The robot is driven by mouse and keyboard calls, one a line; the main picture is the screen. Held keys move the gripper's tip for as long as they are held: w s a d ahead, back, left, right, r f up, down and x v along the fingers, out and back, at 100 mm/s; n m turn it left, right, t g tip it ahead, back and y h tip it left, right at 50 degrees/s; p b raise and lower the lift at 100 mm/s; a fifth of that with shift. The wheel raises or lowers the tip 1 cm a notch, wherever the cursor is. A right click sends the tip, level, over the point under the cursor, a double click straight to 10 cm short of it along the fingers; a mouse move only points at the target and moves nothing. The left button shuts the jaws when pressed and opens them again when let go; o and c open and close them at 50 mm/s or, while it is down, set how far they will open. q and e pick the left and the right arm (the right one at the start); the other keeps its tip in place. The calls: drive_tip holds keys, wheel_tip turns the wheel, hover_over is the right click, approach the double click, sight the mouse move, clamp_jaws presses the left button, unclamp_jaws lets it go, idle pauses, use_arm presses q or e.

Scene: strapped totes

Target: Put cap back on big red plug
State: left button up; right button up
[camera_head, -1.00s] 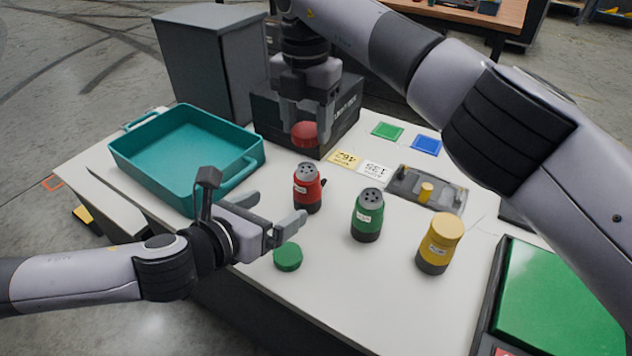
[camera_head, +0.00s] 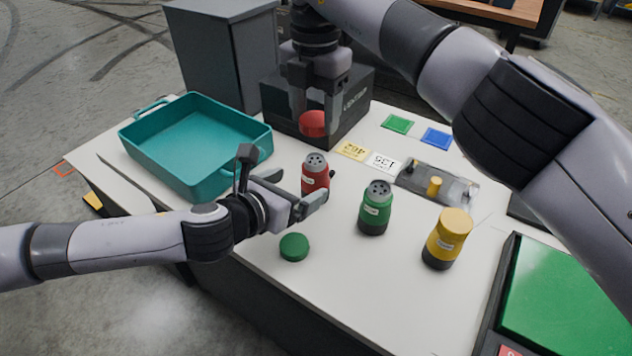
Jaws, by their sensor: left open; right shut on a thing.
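The big red plug (camera_head: 317,172) stands upright on the white table, uncapped, its grey top with dark holes showing. My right gripper (camera_head: 314,112) is shut on the red cap (camera_head: 313,124) and holds it above and behind the red plug, in front of the dark box. My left gripper (camera_head: 301,195) is open, its fingers close to the red plug's lower left side. The fingers hide part of the plug's base, and I cannot tell whether they touch it.
An uncapped green plug (camera_head: 375,208) and a capped yellow plug (camera_head: 447,238) stand to the right. A green cap (camera_head: 294,247) lies in front. A teal tote (camera_head: 158,166) is at left, a dark box (camera_head: 357,100) behind, and a grey fixture (camera_head: 459,190) at right.

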use_arm(q)
drive_tip(key=shift+x, duration=3.45)
drive_tip(key=shift+c, duration=0.3)
drive_tip(key=c, duration=1.5)
use_arm(e)
hover_over(315, 158)
drive_tip(key=shift+f, duration=2.5)
drive_tip(key=shift+f, duration=0.85)
drive_tip(key=shift+f, duration=0.55)
